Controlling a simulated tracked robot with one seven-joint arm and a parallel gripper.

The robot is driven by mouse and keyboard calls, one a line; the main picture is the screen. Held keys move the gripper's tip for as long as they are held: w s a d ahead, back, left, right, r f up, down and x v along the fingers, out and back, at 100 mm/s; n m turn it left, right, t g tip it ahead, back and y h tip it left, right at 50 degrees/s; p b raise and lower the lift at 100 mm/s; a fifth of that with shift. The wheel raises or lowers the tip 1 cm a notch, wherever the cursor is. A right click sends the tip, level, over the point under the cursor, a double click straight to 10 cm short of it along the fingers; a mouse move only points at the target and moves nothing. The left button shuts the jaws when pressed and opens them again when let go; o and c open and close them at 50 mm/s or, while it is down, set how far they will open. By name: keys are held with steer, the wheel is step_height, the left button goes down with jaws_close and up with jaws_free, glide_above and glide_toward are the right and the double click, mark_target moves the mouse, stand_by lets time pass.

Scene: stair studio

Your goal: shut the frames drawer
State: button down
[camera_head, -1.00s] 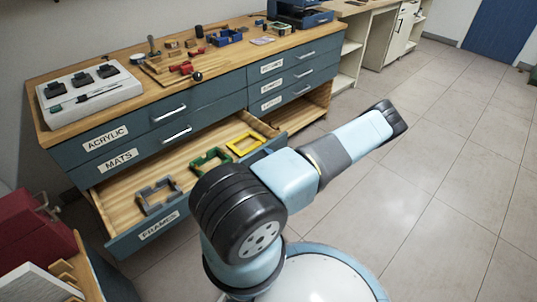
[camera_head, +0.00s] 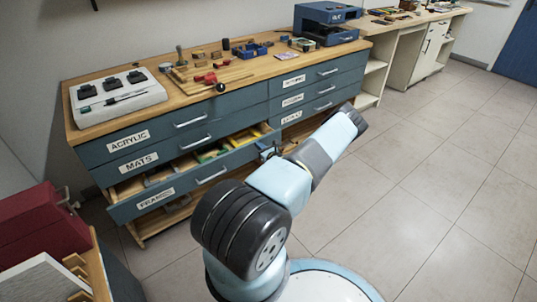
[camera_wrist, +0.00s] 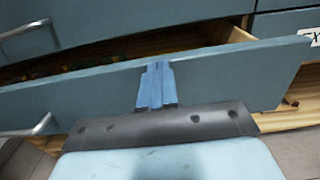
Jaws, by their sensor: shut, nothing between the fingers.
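The frames drawer (camera_head: 188,184) is the blue-grey bottom drawer at the left of the cabinet, labelled FRAMES, and it stands partly open. Green (camera_head: 212,151) and yellow (camera_head: 250,137) frames show inside it, partly hidden by its front. In the wrist view the drawer front (camera_wrist: 225,75) crosses the picture, with a dark gap behind its top edge. My gripper (camera_wrist: 157,65) is shut and empty, its blue fingertips at the outer face of the drawer front near its top edge. In the head view my gripper (camera_head: 267,150) shows small at the drawer's right end.
The MATS drawer (camera_head: 165,158) and ACRYLIC drawer (camera_head: 150,135) above are shut. A dark red box (camera_head: 40,225) stands at the left. The floor (camera_head: 420,180) at the right is clear.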

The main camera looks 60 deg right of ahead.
steer(key=x, duration=0.8)
steer(key=shift+w+d, duration=0.15)
steer(key=shift+w, duration=0.05)
